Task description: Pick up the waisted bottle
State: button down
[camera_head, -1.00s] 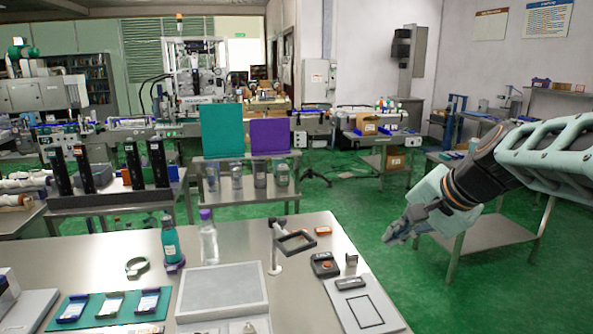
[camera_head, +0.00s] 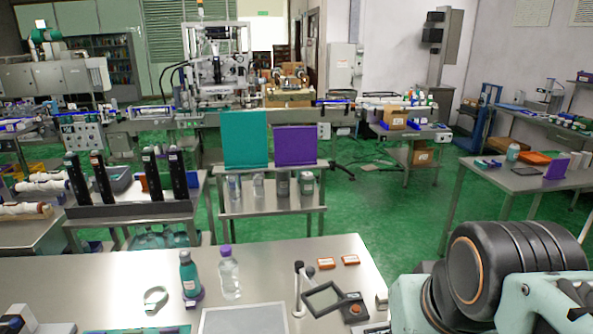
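Two bottles stand side by side on the near steel table (camera_head: 110,275). One is a teal bottle (camera_head: 189,272) with a grey-green cap, standing in a small purple base. Just right of it is a clear bottle (camera_head: 229,275) with a purple cap and a body that seems slightly narrowed. I cannot tell for certain which one is the waisted bottle. Both are upright and apart from my arm. My arm's dark and pale green links fill the lower right. My gripper is out of the frame.
A magnifier on a stand (camera_head: 324,298) and a device with an orange button (camera_head: 354,308) stand right of the bottles. A grey ring clamp (camera_head: 155,298) lies left. A pale-topped board (camera_head: 245,321) lies in front. The table behind the bottles is clear.

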aim_at(228, 266)
jog(key=u, duration=1.5)
jog(key=j+z, duration=0.35)
jog(key=j, duration=0.2)
jog(key=k+j+z, duration=0.15)
jog(key=j+z, duration=0.15)
jog(key=j, duration=0.2)
jog(key=i+j+z, duration=0.25)
jog(key=j+z, duration=0.2)
jog(key=j, duration=0.15)
jog(key=i+j+z, duration=0.3)
jog(key=k+u, duration=0.1)
jog(key=u, duration=0.2)
jog(key=j, duration=0.1)
